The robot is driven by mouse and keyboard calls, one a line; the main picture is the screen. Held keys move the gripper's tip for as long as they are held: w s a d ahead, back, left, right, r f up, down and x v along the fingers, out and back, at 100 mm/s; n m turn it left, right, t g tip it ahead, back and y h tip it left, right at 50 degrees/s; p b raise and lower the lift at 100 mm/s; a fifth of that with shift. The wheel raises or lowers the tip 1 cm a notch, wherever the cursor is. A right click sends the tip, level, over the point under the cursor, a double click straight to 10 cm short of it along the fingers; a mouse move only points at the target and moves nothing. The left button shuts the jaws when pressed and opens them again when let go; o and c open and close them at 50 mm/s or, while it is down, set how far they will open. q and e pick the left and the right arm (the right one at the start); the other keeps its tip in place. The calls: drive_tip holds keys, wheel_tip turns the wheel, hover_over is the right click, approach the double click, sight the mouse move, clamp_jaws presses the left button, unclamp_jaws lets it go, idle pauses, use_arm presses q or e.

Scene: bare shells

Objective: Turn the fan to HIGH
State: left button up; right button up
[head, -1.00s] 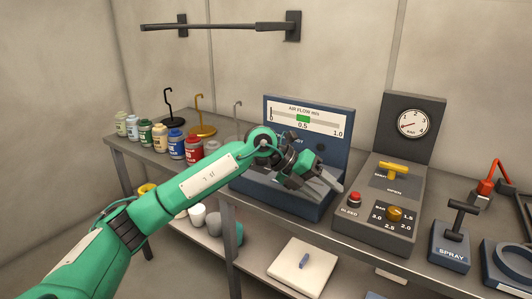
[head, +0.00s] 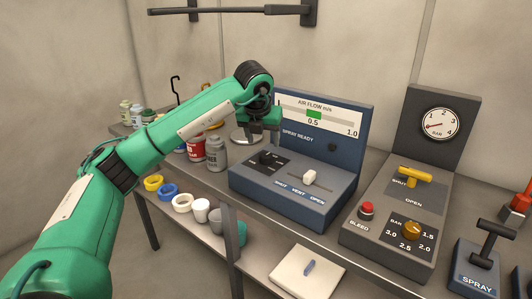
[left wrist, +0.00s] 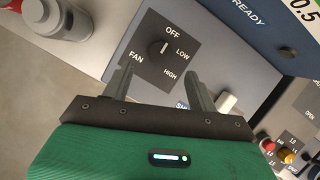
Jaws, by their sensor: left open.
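The fan knob (left wrist: 158,48) is a dark round knob on a black plate marked FAN, OFF, LOW and HIGH. In the head view the knob (head: 266,157) sits at the left of the blue air-flow console (head: 290,195). My left gripper (head: 262,136) hangs above the knob, pointing down, and is open and empty. In the left wrist view the two fingers of my left gripper (left wrist: 157,80) stand apart, with the knob ahead between their lines. The fingers do not appear to touch it. My right gripper is not in view.
A white slider knob (head: 310,177), labelled SHUT, VENT and OPEN, is right of the fan plate. A grey jar (head: 216,153) stands close left of the console. The bleed console (head: 385,235) with a yellow lever (head: 413,176) stands to the right.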

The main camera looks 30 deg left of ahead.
sight(266, 155)
use_arm(q)
drive_tip(key=x, duration=0.7)
drive_tip(key=c, duration=1)
